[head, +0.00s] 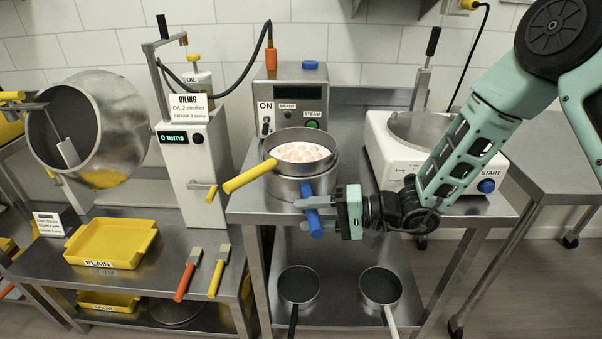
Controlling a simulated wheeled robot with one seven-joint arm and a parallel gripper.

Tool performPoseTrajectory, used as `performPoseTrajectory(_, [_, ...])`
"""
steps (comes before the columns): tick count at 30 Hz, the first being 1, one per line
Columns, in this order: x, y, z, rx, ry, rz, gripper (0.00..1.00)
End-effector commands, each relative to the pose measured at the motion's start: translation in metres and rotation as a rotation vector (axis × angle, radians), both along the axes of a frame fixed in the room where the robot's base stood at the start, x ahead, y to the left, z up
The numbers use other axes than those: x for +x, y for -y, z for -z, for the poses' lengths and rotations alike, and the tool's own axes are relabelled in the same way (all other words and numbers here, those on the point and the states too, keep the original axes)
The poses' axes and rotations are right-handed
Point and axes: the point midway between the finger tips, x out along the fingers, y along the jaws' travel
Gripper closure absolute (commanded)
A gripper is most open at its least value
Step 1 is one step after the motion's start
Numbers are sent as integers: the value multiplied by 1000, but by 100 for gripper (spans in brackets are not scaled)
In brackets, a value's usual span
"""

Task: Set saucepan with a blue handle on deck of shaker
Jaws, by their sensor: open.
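A steel saucepan (287,188) with a blue handle (316,226) stands on the steel table in front of the control box. The handle points toward the front and slightly down. A second steel pan (272,149) with a yellow handle (250,176) sits directly above it, holding pale pink round pieces. My gripper (318,206) comes in from the right, with its fingers at the blue handle; it is open. The fingers cover part of the handle, and I cannot tell whether they touch it. No label that I can read names the shaker.
The control box (290,92) has ON and STEAM labels. A white machine (395,150) marked START stands right, partly behind my arm. Two more pans (298,285) (380,286) lie on the lower shelf. A yellow tray (110,262) and two brushes lie left.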

Motion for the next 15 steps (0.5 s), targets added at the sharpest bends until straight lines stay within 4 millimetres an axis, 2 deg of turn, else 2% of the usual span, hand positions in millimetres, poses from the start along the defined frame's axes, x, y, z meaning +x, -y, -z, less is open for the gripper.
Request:
performPoseTrajectory(1, [0, 0, 0, 0, 0, 0, 61])
performPoseTrajectory(5, [0, 0, 0, 0, 0, 0, 97])
performPoseTrajectory(6, [0, 0, 0, 0, 0, 0, 100])
performPoseTrajectory(15, [0, 0, -3, 2, 5, -1, 100])
